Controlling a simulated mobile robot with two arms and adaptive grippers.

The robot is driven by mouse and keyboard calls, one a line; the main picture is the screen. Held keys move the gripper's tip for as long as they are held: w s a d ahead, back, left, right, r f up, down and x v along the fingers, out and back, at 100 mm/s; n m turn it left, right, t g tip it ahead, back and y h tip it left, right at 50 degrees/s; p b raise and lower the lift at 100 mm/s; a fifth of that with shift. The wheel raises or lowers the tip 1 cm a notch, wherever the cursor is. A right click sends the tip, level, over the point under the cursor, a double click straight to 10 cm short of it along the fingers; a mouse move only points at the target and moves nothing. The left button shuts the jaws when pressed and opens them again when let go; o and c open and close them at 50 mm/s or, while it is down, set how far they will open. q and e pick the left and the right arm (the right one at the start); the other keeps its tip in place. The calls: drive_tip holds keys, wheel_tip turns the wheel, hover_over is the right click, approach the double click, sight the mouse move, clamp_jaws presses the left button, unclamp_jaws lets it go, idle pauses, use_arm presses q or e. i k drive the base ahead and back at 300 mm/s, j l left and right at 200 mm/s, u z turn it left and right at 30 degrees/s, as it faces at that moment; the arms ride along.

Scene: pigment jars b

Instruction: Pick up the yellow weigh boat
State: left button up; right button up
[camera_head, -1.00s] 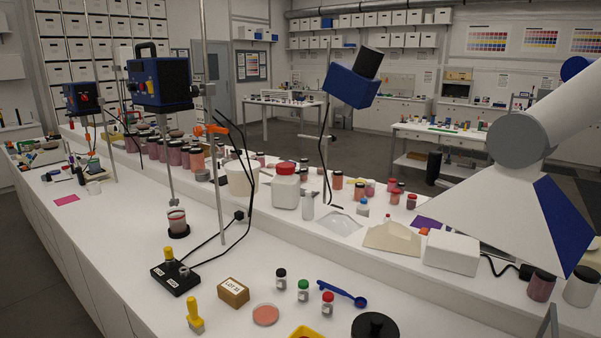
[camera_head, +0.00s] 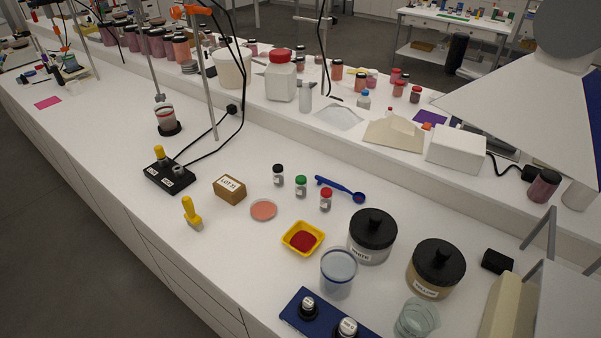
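The yellow weigh boat (camera_head: 290,247) is a small square dish holding dark red powder. It sits on the white bench in the lower middle of the head view. To its right are a black-lidded white jar (camera_head: 371,253) and a clear beaker of pale liquid (camera_head: 337,285). A pink-filled round dish (camera_head: 263,209) lies to its upper left. Neither of my grippers is in view.
Small vials (camera_head: 326,199) and a blue scoop (camera_head: 342,189) lie behind the boat. A black-lidded yellow jar (camera_head: 427,281), an empty-looking glass (camera_head: 416,320) and a blue rack (camera_head: 328,318) stand nearby. A white hood (camera_head: 515,105) overhangs the right. Bench left of the boat is mostly clear.

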sight(302, 238)
drive_tip(key=k+l+z, duration=0.15)
drive_tip(key=z, duration=0.2)
drive_tip(key=k+l+z, duration=0.15)
drive_tip(key=z, duration=0.25)
